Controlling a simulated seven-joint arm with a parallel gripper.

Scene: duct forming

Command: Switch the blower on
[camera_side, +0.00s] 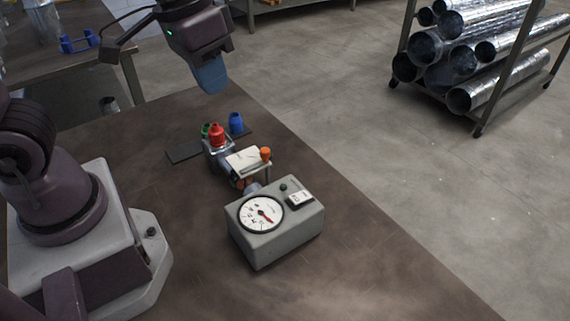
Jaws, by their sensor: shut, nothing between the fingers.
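A grey box (275,228), seemingly the blower unit, stands on the brown table. Its top carries a round white dial (261,213) with a red needle, a small dark green button or lamp (283,187) and a small black-and-white panel (300,198). Whether that panel is a switch, and its position, is too small to tell. My gripper (211,82) is shut and empty, with its blue fingers pointing down. It is in the air toward the back edge of the table, apart from the box and beyond the small parts behind it.
Behind the box stand a pale plate (248,159) with an orange knob (265,153), a red piece (216,134), a green piece (206,130) and a blue piece (236,122). A rack of metal ducts (470,50) stands on the floor. The table's front right is clear.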

